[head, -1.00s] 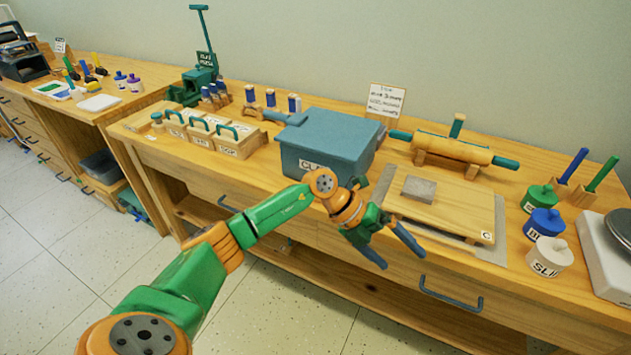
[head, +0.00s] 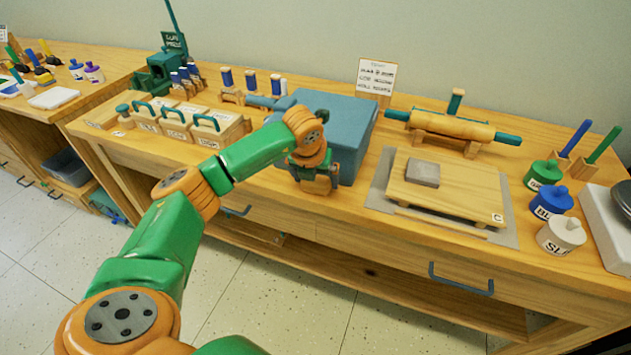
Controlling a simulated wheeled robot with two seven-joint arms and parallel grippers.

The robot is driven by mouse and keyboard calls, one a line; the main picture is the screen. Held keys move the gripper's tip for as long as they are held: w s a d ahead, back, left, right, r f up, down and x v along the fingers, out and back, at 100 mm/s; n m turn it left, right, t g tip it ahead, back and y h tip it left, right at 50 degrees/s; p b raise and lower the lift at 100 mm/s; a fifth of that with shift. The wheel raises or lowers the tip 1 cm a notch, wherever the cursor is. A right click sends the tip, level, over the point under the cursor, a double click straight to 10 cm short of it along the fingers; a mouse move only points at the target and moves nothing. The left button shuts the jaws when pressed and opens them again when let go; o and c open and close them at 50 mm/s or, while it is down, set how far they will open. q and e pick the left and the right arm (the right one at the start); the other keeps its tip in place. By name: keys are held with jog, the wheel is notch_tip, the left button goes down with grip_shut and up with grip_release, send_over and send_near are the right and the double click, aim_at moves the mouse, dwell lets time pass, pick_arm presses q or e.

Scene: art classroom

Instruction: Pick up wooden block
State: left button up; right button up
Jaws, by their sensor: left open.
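Several wooden blocks with teal handles and labels (head: 176,132) stand in a row on the bench, left of the blue-grey box. A small grey-brown block (head: 422,173) lies flat on a raised wooden board (head: 455,192). I cannot tell which of these is the wooden block. My left gripper (head: 316,184) is open, in front of the blue-grey box (head: 350,130) near the bench's front edge. It is left of the board and apart from the small block. Its fingers are mostly hidden by its wrist. My right gripper is not in view.
A rolling pin (head: 452,126) rests on a stand behind the board. Green, blue and white jars (head: 561,235) and a scale (head: 612,228) stand at right. Blue-topped spools (head: 226,80) and a green machine (head: 165,70) are at back left.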

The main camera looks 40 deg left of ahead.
pick_arm(q)
jog(key=c, duration=1)
jog(key=shift+c, duration=0.5)
jog(key=shift+r, duration=0.25)
notch_tip(320, 180, up, 3)
jog(key=shift+d+f+b, duration=0.1)
jog(key=shift+b, duration=0.4)
jog(key=s+d+r, duration=0.9)
jog(key=d, duration=0.1)
jog(key=shift+s+r+p, duration=0.3)
jog(key=shift+r+p, duration=0.05)
jog(key=shift+p, duration=0.05)
jog(key=o, duration=0.8)
jog(key=shift+c, duration=0.2)
jog(key=c, duration=0.6)
